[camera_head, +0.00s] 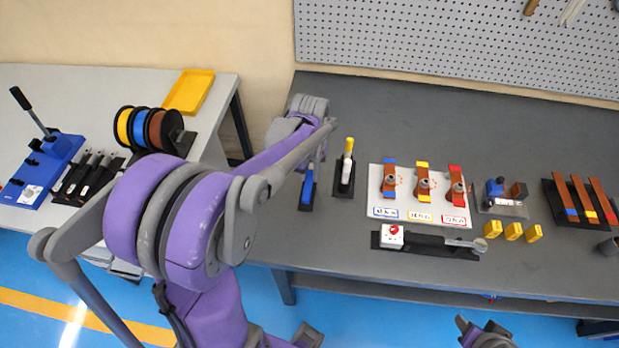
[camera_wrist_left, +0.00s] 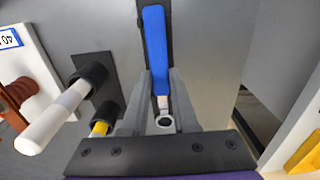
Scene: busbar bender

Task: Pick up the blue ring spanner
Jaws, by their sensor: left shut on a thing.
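The blue ring spanner (camera_head: 308,188) is at the left end of the grey workbench, over its dark holder. In the left wrist view its blue handle (camera_wrist_left: 155,45) points away from my gripper, and its metal ring end is close to the gripper's base. My left gripper (camera_head: 312,158) is above the bench with its fingers on both sides of the spanner's metal shaft, shut on it; the fingers also show in the left wrist view (camera_wrist_left: 161,98). I cannot tell whether the spanner touches its holder. My right gripper (camera_head: 480,333) is partly in view at the bottom edge, in front of the bench.
A white-and-yellow-handled tool (camera_head: 347,165) stands in a black holder just right of the spanner. Further right are a white board (camera_head: 400,207) with copper bars, a torque-wrench-like tool (camera_head: 435,245) and yellow blocks (camera_head: 513,231). The bench's back is clear.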

